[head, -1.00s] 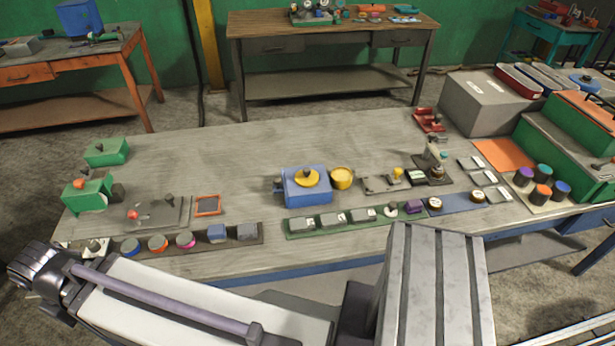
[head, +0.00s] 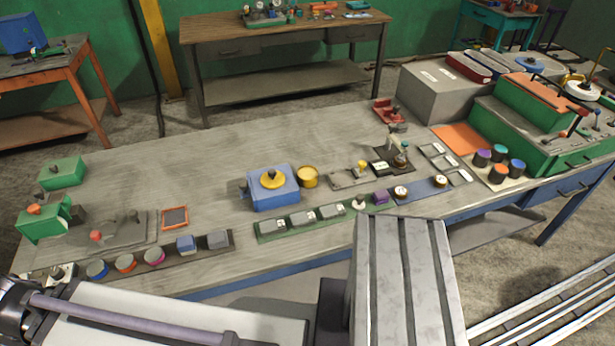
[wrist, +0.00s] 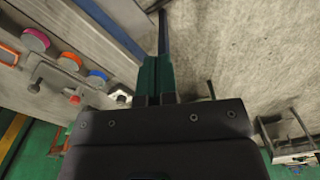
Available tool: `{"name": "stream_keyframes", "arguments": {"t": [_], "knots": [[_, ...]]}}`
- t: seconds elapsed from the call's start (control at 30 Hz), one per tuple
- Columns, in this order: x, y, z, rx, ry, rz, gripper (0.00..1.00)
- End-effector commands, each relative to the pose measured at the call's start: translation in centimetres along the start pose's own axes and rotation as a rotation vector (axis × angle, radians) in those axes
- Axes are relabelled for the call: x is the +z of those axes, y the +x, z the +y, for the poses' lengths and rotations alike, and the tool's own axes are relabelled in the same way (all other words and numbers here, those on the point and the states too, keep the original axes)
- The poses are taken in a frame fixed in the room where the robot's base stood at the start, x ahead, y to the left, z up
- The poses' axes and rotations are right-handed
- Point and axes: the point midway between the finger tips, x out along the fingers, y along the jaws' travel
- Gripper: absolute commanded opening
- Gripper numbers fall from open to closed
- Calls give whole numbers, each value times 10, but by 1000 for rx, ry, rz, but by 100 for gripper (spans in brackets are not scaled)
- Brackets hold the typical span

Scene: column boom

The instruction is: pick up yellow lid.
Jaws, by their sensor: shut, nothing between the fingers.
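A yellow round lid (head: 272,179) with a dark knob lies on top of a blue box (head: 274,192) in the middle of the workbench. A yellow round container (head: 307,177) stands close to the right of the box. In the wrist view my gripper (wrist: 155,98) is shut and empty. It is away from the lid, and neither the lid nor the blue box shows in that view. My gripper's fingers do not show in the head view.
A green tray of blocks (head: 312,219) lies in front of the blue box. A dark strip with coloured round pieces (head: 155,257) is at the front left. Green boxes stand on the left. A large grey box (head: 432,92) stands at the back right. The bench's back middle is clear.

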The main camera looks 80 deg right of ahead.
Motion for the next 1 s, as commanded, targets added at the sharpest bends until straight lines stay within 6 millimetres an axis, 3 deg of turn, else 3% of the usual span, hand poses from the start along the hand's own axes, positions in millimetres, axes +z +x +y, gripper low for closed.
{"name": "stream_keyframes", "arguments": {"t": [0.07, 0.7, 1.0], "knots": [[0, 0, 0, 0, 0, 0, 0], [0, 0, 0, 0, 0, 0, 61], [-7, -3, 0, 0, 1, 0, 61]]}}
